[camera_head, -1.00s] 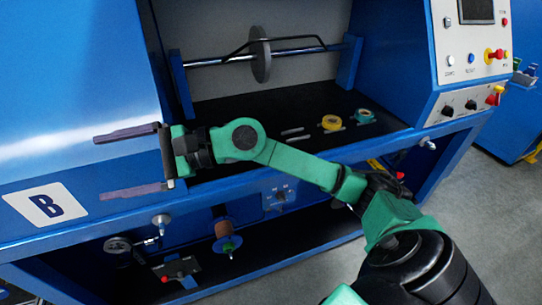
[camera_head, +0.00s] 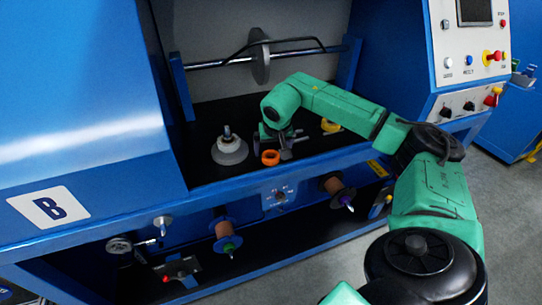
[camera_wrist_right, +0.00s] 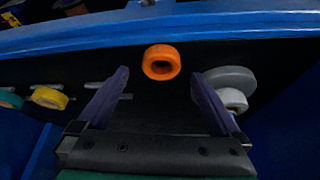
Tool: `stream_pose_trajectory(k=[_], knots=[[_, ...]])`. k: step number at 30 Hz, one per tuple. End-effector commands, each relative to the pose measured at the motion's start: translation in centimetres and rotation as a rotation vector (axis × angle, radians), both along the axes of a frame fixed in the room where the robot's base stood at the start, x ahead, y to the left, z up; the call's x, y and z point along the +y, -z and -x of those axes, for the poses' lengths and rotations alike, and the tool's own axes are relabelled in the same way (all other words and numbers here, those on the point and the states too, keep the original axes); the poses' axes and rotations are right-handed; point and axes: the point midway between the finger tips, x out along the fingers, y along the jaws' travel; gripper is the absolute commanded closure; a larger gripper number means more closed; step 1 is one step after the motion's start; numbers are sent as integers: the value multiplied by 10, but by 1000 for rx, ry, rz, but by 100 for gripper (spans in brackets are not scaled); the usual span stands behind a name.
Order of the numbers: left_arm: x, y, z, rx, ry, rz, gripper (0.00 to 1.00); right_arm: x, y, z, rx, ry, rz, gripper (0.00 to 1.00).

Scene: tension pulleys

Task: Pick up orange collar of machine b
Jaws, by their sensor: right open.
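The orange collar (camera_head: 270,157) is a small ring lying on the black deck of machine B, near its front edge. In the right wrist view the orange collar (camera_wrist_right: 162,62) lies ahead of my fingertips, roughly midway between them. My right gripper (camera_head: 283,145) is over the deck, close beside the collar. In the right wrist view my right gripper (camera_wrist_right: 158,80) has its two purple fingers spread wide, with nothing between them. I cannot tell whether the fingers touch the deck. My left gripper is out of view.
A grey and white pulley (camera_head: 229,149) on a post stands left of the collar. A yellow collar (camera_head: 331,126) is to the right, and a teal one (camera_wrist_right: 10,99) shows in the wrist view. The blue front rail (camera_head: 300,172) edges the deck. A shaft with a disc (camera_head: 260,58) hangs behind.

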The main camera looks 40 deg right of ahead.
Motion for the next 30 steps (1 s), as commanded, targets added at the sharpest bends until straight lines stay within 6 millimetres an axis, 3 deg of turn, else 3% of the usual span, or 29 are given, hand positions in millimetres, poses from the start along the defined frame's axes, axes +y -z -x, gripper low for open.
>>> stream_pose_trajectory(k=[2,6,12,14,19,30], knots=[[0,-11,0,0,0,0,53,-3,10,-7,5,-1,-1,0],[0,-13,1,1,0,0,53,-8,31,-14,3,-1,-1,0],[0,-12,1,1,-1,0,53,-9,34,-15,0,-1,0,0],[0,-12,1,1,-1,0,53,-8,34,-15,0,-1,0,19],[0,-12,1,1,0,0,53,-8,34,-15,0,-1,0,84],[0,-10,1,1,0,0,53,-8,26,-16,-2,0,-1,86]])
